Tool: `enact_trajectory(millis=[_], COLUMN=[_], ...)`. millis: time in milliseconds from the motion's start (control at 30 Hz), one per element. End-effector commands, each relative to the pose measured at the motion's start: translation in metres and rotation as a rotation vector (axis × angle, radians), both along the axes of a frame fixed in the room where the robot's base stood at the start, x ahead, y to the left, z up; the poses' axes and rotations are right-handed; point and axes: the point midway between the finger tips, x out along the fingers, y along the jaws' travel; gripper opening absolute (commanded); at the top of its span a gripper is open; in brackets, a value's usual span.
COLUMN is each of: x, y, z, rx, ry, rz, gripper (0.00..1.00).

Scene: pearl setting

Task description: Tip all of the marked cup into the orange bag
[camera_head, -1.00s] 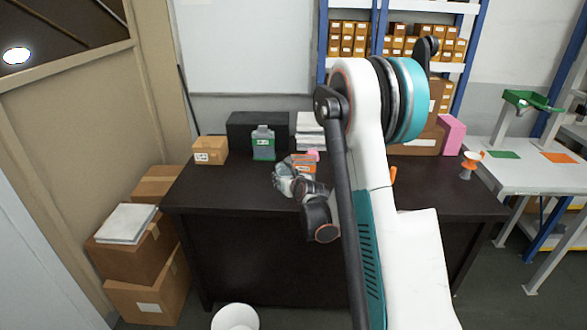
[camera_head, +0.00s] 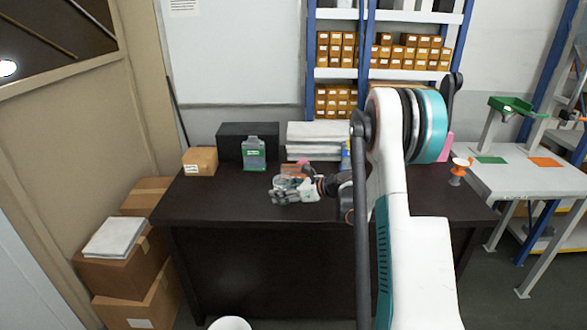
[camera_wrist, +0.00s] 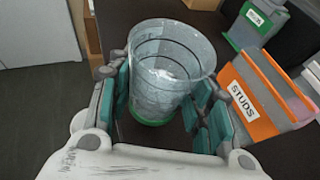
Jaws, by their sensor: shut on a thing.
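A clear cup (camera_wrist: 165,75) with dark rings around it and a green base fills the middle of the wrist view. My gripper (camera_wrist: 160,105) is shut on it, with teal pads on either side. The cup's mouth is toward the wrist camera; some pale contents show inside but are hard to make out. The orange bag (camera_wrist: 265,75), labelled STUDS, stands just right of the cup, apart from it. In the head view the orange bag (camera_head: 292,169) is on the dark table behind my gripper (camera_head: 288,193), and the cup is hard to distinguish there.
A green-trimmed bag (camera_head: 254,155) stands farther back on the dark table (camera_head: 215,200). A cardboard box (camera_head: 200,161), a black box (camera_head: 232,141) and white stacked items (camera_head: 313,140) stand nearby. The table's front left is clear. A white bench (camera_head: 515,182) stands at right.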

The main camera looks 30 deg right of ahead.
Motion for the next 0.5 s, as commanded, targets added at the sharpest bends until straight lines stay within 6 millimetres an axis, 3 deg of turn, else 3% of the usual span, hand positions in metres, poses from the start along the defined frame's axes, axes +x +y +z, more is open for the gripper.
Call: enact_trajectory(millis=[500], x=[-0.0036], y=[-0.0017], z=[0.0078], rx=[0.003], ry=[0.004], rz=[0.048], gripper=[0.22])
